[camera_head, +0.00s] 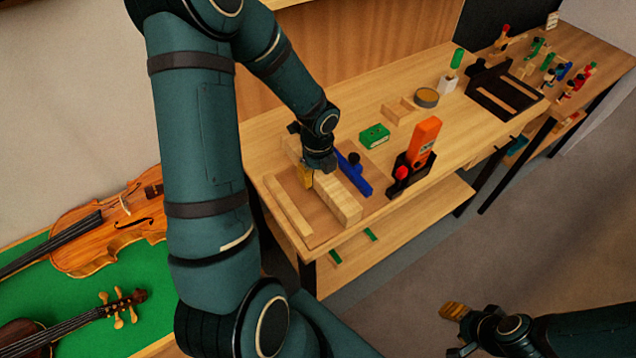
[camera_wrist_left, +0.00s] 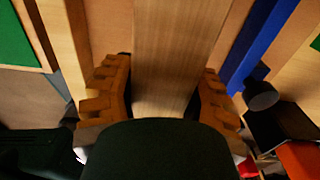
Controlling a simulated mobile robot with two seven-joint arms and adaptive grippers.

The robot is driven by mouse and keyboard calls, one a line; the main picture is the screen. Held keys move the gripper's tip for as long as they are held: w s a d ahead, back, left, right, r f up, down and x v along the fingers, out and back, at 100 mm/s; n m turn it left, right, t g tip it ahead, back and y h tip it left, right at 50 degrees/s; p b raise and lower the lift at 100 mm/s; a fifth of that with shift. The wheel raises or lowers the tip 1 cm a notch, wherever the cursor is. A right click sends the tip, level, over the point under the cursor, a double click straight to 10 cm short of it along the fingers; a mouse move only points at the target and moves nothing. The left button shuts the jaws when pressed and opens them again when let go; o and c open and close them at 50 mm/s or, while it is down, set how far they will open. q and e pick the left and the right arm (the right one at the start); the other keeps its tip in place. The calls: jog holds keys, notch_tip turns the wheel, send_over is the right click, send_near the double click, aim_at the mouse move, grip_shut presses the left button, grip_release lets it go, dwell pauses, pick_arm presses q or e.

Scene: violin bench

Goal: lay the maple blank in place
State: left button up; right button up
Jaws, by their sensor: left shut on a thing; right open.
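The maple blank (camera_head: 338,200), a long pale wooden block, is over the bench top at its near left end. It runs between a thin pale wooden strip and a blue bar. My left gripper (camera_head: 316,172) is shut on the blank from above. In the left wrist view the blank (camera_wrist_left: 175,50) passes between the two brown fingers of the left gripper (camera_wrist_left: 166,92). I cannot tell whether the blank rests on the bench or hangs just above it. My right gripper (camera_head: 461,332) is open and empty over the floor at the lower right.
The pale strip (camera_head: 288,205) lies left of the blank, the blue bar (camera_head: 354,175) right of it. An orange tool (camera_head: 424,138) in a dark holder stands farther right. A green box (camera_head: 374,136) lies behind. A violin (camera_head: 110,225) lies on green cloth at left.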

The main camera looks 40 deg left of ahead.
pick_arm(q)
notch_tip(320, 180, down, 3)
jog(key=shift+w+f+b, duration=0.1)
jog(key=shift+f+b, duration=0.1)
jog(key=shift+b, duration=0.2)
jog(key=shift+r, duration=0.1)
jog(key=shift+f, duration=0.25)
jog(key=o, duration=1.3)
jog(key=shift+r, duration=0.15)
